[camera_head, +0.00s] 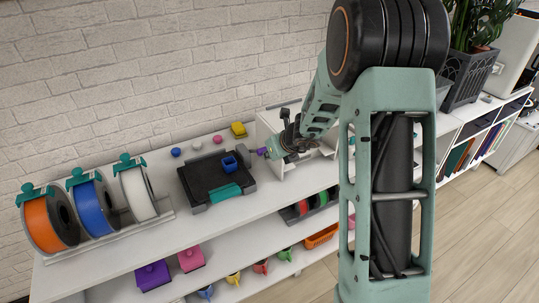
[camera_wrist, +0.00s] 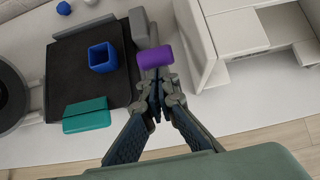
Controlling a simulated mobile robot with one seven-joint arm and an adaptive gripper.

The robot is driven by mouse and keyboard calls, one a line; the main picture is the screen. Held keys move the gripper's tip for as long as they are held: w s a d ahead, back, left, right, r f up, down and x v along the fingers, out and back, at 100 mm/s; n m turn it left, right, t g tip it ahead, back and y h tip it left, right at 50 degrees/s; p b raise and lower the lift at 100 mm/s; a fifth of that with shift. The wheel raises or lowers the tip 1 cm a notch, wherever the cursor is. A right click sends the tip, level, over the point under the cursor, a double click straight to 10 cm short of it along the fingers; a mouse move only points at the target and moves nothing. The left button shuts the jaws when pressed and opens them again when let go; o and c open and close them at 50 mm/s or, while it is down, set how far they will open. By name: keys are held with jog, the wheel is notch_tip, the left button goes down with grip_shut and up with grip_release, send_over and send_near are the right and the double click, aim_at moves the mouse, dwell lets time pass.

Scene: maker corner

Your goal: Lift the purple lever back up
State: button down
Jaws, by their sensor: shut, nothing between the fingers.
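The purple lever (camera_head: 262,152) is a short purple bar at the right side of a black-topped machine (camera_head: 197,178) on the white shelf. In the wrist view the purple lever (camera_wrist: 156,59) lies level in the picture, next to a grey block (camera_wrist: 140,27) at the machine's corner. My gripper (camera_head: 272,154) is beside the lever. In the wrist view my gripper (camera_wrist: 157,88) is shut and empty, with its fingertips just below the lever in the picture. I cannot tell whether they touch it. The lever's mount is mostly hidden.
A white cabinet (camera_wrist: 228,45) stands close right of my gripper. Filament spools (camera_head: 92,208) stand at the left.

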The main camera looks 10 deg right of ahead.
jog(key=shift+r+p, duration=0.35)
jog(key=shift+r, duration=0.25)
jog(key=shift+r, duration=0.1)
